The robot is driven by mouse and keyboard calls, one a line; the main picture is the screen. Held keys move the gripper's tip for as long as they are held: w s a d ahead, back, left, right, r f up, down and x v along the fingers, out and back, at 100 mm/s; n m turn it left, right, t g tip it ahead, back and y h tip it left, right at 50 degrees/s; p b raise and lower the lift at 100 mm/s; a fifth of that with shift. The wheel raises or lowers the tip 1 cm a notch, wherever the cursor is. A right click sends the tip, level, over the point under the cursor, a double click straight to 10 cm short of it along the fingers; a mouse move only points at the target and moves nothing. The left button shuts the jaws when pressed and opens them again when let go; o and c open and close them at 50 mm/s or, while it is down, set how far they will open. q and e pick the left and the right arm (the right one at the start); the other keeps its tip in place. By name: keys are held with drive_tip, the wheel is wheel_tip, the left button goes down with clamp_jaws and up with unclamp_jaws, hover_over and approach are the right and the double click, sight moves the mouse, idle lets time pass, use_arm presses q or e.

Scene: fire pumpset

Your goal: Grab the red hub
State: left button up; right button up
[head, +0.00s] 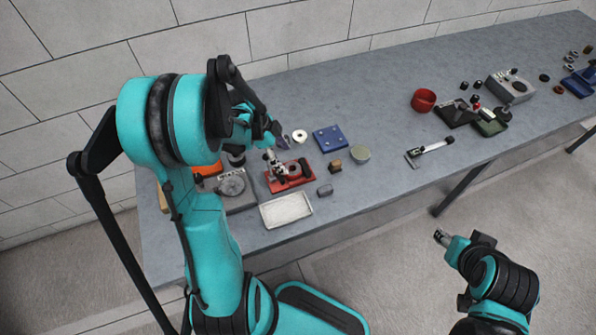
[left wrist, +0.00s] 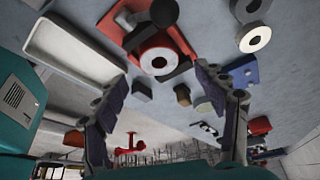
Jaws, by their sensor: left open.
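A red hub-like part (head: 296,171) with a round pale centre stands on a red base plate (head: 285,186) at the left part of the bench. In the left wrist view it is the red ring (left wrist: 160,60) near the top middle. A separate red round cup-like piece (head: 423,101) stands farther right. My left gripper (head: 274,133) is over the bench, just behind the red plate assembly. In the left wrist view its fingers (left wrist: 168,98) are apart with nothing held between them.
A white tray (head: 286,210) lies in front of the red plate. A blue plate (head: 330,138), a white ring (head: 299,136), a pale green disc (head: 360,154) and a brown block (head: 335,166) stand close by.

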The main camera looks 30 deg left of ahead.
sight(290, 166)
use_arm(q)
drive_tip(key=b+x, duration=0.2)
drive_tip(key=x, duration=0.2)
drive_tip(key=shift+s+d+f, duration=0.1)
drive_tip(key=shift+d+f, duration=0.05)
drive_tip(key=shift+f, duration=0.15)
drive_tip(key=shift+d+f, duration=0.15)
drive_tip(key=shift+f, duration=0.25)
drive_tip(key=shift+r, duration=0.1)
drive_tip(key=shift+c, duration=0.9)
clamp_jaws()
